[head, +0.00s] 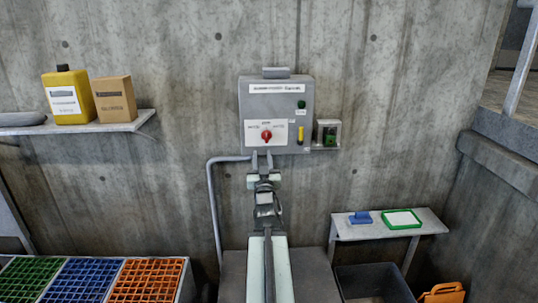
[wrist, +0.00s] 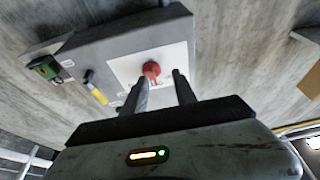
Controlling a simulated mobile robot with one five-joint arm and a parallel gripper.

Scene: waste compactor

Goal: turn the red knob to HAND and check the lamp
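The red knob (head: 266,135) sits on a white label plate, low on the front of a grey control box (head: 270,106) on the wall. The plate's lettering is too small to read, so I cannot tell the knob's position. A dark green round lamp (head: 301,104) is at the box's upper right; it does not look brightly lit. My gripper (head: 262,155) is open and empty, just below the knob in the head view. In the wrist view the knob (wrist: 151,70) shows between the two spread fingertips (wrist: 160,76), which appear apart from it.
A yellow handle (head: 300,134) is on the box, right of the knob. A small grey box with a green button (head: 329,134) is mounted beside it. A conduit (head: 212,200) runs down at left. A shelf (head: 140,120) at left holds a yellow canister and a carton.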

